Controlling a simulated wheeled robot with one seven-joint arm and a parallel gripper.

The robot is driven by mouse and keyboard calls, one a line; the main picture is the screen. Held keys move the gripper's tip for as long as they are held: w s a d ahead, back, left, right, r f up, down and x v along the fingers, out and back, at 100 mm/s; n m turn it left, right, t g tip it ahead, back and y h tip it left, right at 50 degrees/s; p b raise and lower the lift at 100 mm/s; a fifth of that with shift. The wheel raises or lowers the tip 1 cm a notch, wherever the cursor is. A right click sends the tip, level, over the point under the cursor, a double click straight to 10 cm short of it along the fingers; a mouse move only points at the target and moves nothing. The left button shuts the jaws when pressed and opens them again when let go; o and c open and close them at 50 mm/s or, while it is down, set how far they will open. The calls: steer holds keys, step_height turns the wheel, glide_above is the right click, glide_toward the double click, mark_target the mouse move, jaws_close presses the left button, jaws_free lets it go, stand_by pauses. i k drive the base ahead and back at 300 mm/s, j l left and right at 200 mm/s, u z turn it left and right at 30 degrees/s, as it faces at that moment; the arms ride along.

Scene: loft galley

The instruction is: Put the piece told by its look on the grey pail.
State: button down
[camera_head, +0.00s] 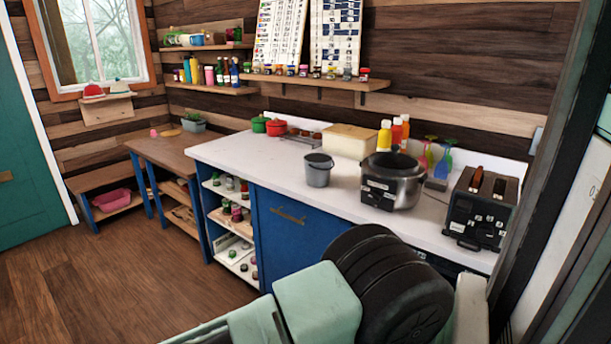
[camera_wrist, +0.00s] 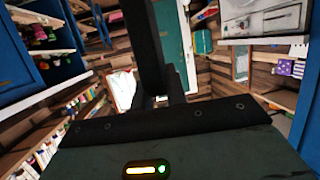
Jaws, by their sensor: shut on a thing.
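The grey pail (camera_head: 318,171) stands upright on the white counter, left of the cooker. Its top looks dark grey, and I see nothing resting on it. My gripper (camera_wrist: 160,98) shows in the wrist view as dark parts beyond the dark green hand body. It is shut on a dark thing (camera_wrist: 150,45), a long black bar running to the top edge of that view. I cannot tell clearly where the fingers end and the thing begins. The gripper is not seen in the head view, and the pail is not seen in the wrist view.
A silver-and-black cooker (camera_head: 392,181) stands close right of the pail. A cream box (camera_head: 350,141) is behind it; red and green pots (camera_head: 276,127) are behind to the left. A black toaster (camera_head: 482,208) is at the right. The counter (camera_head: 245,158) left of the pail is clear.

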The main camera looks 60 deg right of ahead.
mark_target(317, 169)
steer(key=i+z, duration=0.35)
steer(key=i+j+z, duration=0.1)
steer(key=z, duration=0.25)
steer(key=i+j+z, duration=0.2)
steer(key=z, duration=0.15)
